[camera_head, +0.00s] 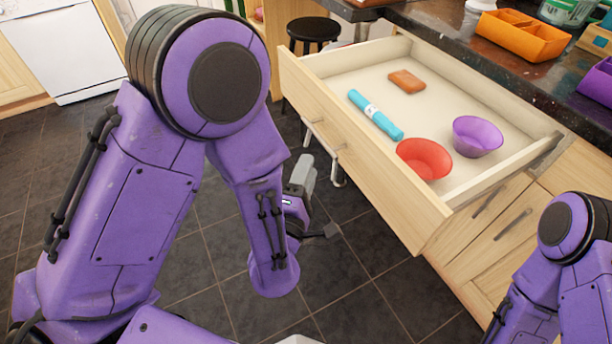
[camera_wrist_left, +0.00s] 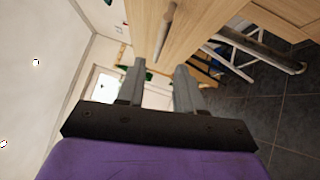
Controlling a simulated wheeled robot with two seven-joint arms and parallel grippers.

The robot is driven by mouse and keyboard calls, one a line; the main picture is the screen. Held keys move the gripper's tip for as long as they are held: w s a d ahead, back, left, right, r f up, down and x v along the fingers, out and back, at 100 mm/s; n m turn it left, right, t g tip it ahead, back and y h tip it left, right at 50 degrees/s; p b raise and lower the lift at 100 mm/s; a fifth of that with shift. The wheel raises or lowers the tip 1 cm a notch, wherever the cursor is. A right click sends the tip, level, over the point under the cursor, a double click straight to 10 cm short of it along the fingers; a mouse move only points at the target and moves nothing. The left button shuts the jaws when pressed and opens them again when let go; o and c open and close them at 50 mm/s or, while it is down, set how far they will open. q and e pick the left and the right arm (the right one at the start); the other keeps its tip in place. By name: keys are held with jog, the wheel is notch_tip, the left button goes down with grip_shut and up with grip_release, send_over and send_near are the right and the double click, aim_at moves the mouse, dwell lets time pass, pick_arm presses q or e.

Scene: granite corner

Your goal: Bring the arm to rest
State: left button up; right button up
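My left arm (camera_head: 240,155), purple, reaches in from the left of the head view and bends down at its elbow. My left gripper (camera_head: 318,198) hangs over the dark floor in front of the open drawer, clear of its front panel. In the left wrist view the two grey fingers of this gripper (camera_wrist_left: 160,72) stand apart with nothing between them. Part of my right arm (camera_head: 565,250) shows at the lower right of the head view; its gripper is out of view.
The open drawer (camera_head: 365,150) holds a red bowl (camera_head: 424,158), a purple bowl (camera_head: 477,136), a turquoise tube (camera_head: 375,115) and an orange-brown block (camera_head: 406,80). An orange organizer (camera_head: 522,36) stands on the dark countertop. A black stool (camera_head: 313,30) stands behind. The floor left of the drawer is clear.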

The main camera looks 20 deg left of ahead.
pick_arm(q)
jog(key=shift+s, duration=0.4)
jog(key=s+a+f+m+g+p, duration=0.2)
jog(key=a+f+m+g+p, duration=0.1)
jog(key=f+m+g, duration=0.3)
jog(key=s+a+f+m+g+p, duration=0.2)
jog(key=a+f+m+g, duration=0.15)
jog(key=f+m, duration=0.4)
jog(key=s+a+f+g+y+p, duration=0.1)
jog(key=s+a+f+g+p, duration=0.1)
jog(key=s+a, duration=0.3)
jog(key=s+a+f+g+y+p, duration=0.1)
jog(key=s+a+f+g+p, duration=0.2)
jog(key=s, duration=1)
notch_tip(320, 180, down, 2)
jog(key=shift+a+f+g, duration=0.25)
jog(key=shift+a+g, duration=0.65)
jog(key=shift+g, duration=0.05)
